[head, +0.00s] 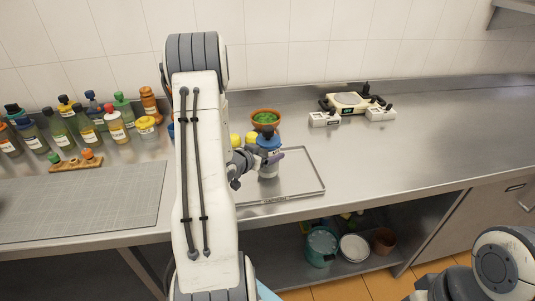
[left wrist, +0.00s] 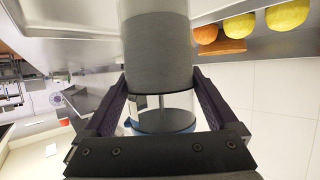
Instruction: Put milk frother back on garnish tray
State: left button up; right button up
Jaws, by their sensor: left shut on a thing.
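In the left wrist view the frother's grey body (left wrist: 158,50) stands between the two dark fingers, with a clear band and a blue end. The garnish tray (head: 308,186), a shallow metal tray, lies at the counter's front edge. The frother appears over its left part; I cannot tell whether its base touches. My arm hides the tray's left end. My right gripper is out of view.
A bowl of greens (head: 265,118) and yellow round items (head: 251,138) are behind the frother. Several bottles (head: 88,128) and a grey mat (head: 85,205) are at left. A scale (head: 348,102) and small white boxes (head: 324,119) stand at the back right. The right counter is clear.

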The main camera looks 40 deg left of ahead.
pick_arm(q)
jog(key=shift+f, duration=0.5)
